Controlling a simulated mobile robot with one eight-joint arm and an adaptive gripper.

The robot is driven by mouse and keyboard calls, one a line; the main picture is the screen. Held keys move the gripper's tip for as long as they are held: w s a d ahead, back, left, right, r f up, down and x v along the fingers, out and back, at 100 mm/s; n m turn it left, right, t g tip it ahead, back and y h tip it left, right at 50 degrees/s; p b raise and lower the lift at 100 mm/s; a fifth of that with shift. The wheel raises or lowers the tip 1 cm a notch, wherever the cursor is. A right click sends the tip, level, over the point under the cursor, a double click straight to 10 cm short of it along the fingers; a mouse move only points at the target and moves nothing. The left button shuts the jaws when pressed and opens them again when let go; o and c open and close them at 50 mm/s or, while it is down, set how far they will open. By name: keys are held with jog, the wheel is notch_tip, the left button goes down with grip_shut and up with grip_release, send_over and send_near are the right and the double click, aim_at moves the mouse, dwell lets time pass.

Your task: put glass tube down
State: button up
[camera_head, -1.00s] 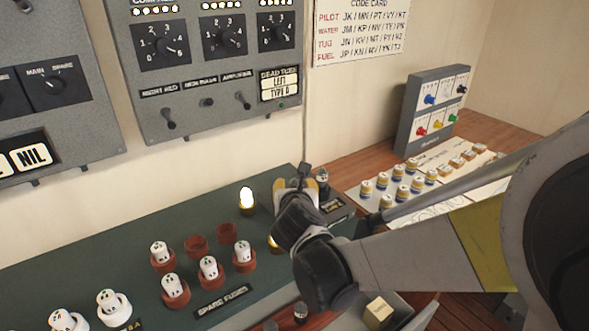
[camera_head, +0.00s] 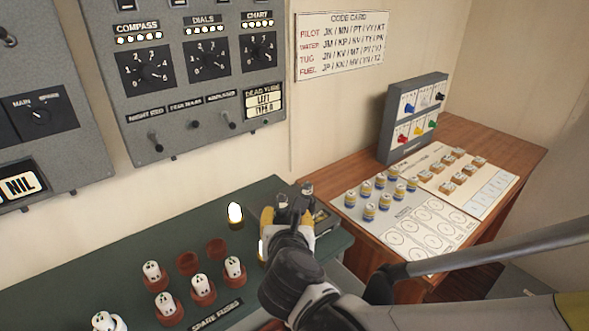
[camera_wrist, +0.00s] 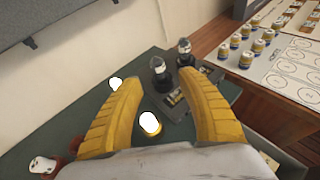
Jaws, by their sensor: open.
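My gripper (camera_head: 290,208) is open over the far right end of the green bench (camera_head: 245,205). In the wrist view its two yellow fingers (camera_wrist: 158,76) are spread apart. A glass tube (camera_wrist: 158,66) with a dark base stands upright between and just beyond the fingertips, with no clear contact. A second glass tube (camera_wrist: 184,48) stands upright behind it, to the right. It also shows in the head view (camera_head: 307,190). Both stand on or beside a dark grey labelled plate (camera_wrist: 202,78). My gripper partly hides the plate and the nearer tube in the head view.
Two lit bulbs, one white (camera_wrist: 149,123) and one behind the left finger (camera_wrist: 116,83), are close to my gripper. White fuses in red sockets (camera_head: 203,288) stand at left. A wooden desk (camera_head: 490,135) at right holds a board with jars. Wall panels (camera_head: 195,75) rise behind.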

jog(key=s+d+m+g+h, duration=0.2)
jog(key=s+d+m+g, duration=0.35)
jog(key=d+m, duration=1.1)
jog(key=s+d+f+m+g+y, duration=0.1)
jog(key=s+m+y, duration=0.1)
jog(key=s+m, duration=0.8)
jog(key=shift+s+m, duration=0.15)
jog(key=shift+m, duration=4.2)
jog(key=shift+f, duration=0.1)
